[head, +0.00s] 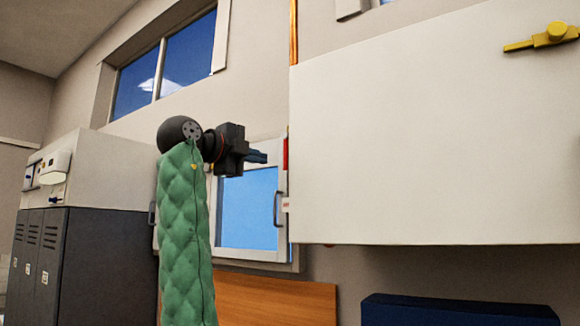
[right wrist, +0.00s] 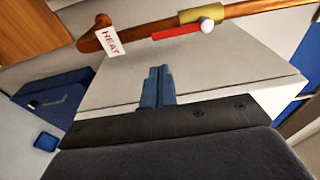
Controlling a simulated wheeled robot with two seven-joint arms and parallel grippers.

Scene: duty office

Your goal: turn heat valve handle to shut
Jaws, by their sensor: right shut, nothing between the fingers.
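In the right wrist view a red valve handle (right wrist: 177,32) lies roughly parallel to a copper pipe (right wrist: 250,10). It joins a brass valve body (right wrist: 196,15) near a pale round knob. A white HEAT tag (right wrist: 110,42) hangs from the pipe. In the head view the red handle (head: 285,154) shows upright at the left edge of a large white box. My right gripper (head: 262,157) has its blue fingers together, empty, just left of the handle and apart from it. The fingers (right wrist: 159,72) also show below the handle in the wrist view. My left gripper is out of view.
The white box (head: 430,130) fills the right side and hides part of the pipe. A yellow lever (head: 552,36) sits on its upper right. A window door (head: 248,205) is behind my gripper. Grey lockers (head: 40,250) stand left; a dark blue object (head: 455,310) is below the box.

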